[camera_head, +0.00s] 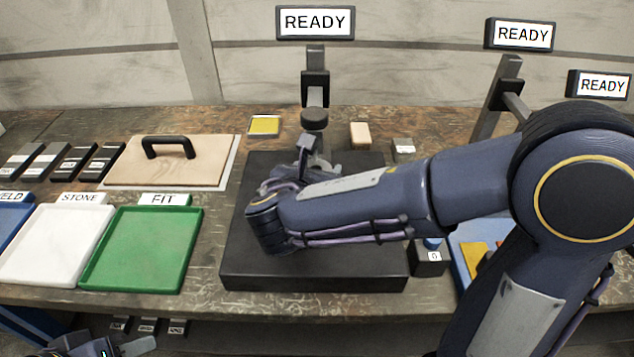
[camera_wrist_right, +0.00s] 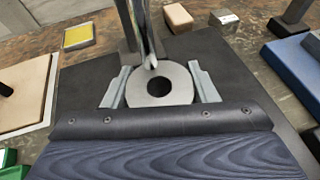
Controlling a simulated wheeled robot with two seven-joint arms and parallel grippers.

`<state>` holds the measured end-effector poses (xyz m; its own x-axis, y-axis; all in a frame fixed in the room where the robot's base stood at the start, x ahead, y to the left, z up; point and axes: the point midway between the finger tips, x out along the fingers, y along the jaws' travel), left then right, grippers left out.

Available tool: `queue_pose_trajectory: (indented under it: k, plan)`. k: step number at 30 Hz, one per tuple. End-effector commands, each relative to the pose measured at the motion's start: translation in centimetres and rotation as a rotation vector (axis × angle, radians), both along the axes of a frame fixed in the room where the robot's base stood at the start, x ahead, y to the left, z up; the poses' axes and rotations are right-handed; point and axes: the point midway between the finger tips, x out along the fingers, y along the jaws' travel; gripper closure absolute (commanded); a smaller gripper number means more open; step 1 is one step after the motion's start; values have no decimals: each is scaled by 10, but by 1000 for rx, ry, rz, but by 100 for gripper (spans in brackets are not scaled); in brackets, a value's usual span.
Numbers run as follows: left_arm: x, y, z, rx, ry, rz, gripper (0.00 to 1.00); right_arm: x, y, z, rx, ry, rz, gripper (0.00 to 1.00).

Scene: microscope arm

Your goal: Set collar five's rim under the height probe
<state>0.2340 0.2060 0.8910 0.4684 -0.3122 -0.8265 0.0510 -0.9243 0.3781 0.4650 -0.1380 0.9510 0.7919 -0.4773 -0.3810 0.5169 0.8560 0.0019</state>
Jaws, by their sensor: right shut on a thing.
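A grey ring-shaped collar (camera_wrist_right: 158,84) with a dark central hole lies flat between the fingers of my right gripper (camera_wrist_right: 160,83) in the right wrist view. The fingers are shut on its left and right sides. The slim tip of the height probe (camera_wrist_right: 151,58) reaches down over the collar's far rim; I cannot tell whether it touches. In the head view, the probe's stand (camera_head: 315,75) rises behind the black plate (camera_head: 250,275), and my right arm hides the collar. My left gripper (camera_head: 130,346) shows only partly at the bottom left edge.
A READY display (camera_head: 314,22) tops the probe stand. Left of the plate are a green FIT tray (camera_head: 140,250), a white STONE tray (camera_head: 50,245) and a wooden board (camera_head: 165,170) with a black handle. A blue tray (camera_head: 465,250) is partly hidden right of the plate.

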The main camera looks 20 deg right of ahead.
Motion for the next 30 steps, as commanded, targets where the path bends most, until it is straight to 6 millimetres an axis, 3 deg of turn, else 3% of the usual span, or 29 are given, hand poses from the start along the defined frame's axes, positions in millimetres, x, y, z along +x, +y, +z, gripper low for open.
queue_pose_trajectory:
  k: [3, 6, 18, 19, 24, 30]
  plan:
    - [0, 0, -8, 0, 0, 0, 64, -1, 2, -24, -4, 4, 3, 100]
    - [0, 0, -10, 0, 0, 0, 64, -1, 1, -33, -3, 2, 2, 100]
    - [0, 0, -12, 0, 0, 0, 64, -1, 2, -37, 0, -1, 2, 100]
    - [0, 0, -12, 0, 0, 0, 64, -2, 1, -39, 0, 2, 2, 46]
    - [0, 0, -11, 0, 0, 0, 64, -2, 1, -38, 0, 2, 2, 26]
    - [0, 0, -11, 0, 0, 0, 64, -2, 1, -38, 0, 2, 2, 26]
